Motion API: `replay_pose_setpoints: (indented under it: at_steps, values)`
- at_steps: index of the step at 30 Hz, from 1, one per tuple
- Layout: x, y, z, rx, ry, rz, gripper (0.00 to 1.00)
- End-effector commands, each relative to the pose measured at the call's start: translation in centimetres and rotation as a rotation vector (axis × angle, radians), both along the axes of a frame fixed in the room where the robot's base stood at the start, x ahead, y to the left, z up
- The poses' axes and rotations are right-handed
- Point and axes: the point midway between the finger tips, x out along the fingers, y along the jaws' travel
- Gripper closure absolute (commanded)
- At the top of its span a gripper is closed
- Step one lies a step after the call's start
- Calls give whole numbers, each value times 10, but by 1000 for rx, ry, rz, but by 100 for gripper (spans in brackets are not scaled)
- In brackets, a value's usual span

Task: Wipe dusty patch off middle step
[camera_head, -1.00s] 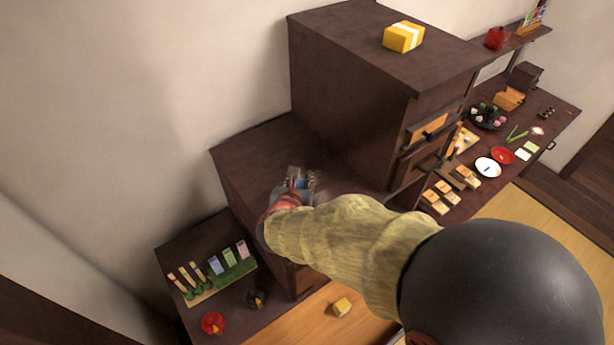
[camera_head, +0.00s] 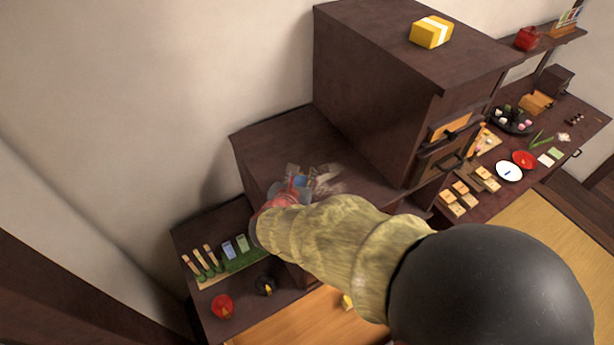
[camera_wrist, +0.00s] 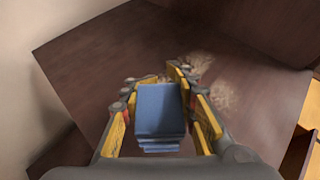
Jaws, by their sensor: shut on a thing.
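The middle step (camera_head: 270,143) is a dark brown wooden surface between the tall step and the low step. A pale dusty patch (camera_head: 327,180) lies on it, just right of my gripper (camera_head: 297,182). In the wrist view the dusty patch (camera_wrist: 222,95) shows as light smears to the right of and beyond the fingers. My gripper (camera_wrist: 158,100) is shut on a folded blue cloth (camera_wrist: 158,108), low over the middle step. Whether the cloth touches the wood I cannot tell. My arm hides the front part of the step.
The tall step (camera_head: 385,50) rises at the right with a yellow block (camera_head: 431,31) on top. The low step (camera_head: 205,232) at the left holds a green rack (camera_head: 232,262), a red item (camera_head: 222,306) and a black item (camera_head: 265,285). A wall stands behind.

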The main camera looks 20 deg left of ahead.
Motion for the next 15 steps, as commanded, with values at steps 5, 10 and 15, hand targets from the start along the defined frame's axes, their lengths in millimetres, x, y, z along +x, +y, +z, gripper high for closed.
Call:
replay_pose_setpoints:
  at_steps: [5, 10, 15]
  values:
    - [6, 7, -2, -2, 3, 0, 99]
    - [10, 4, -1, -2, 2, -1, 99]
    - [20, -4, -1, -1, 1, -2, 99]
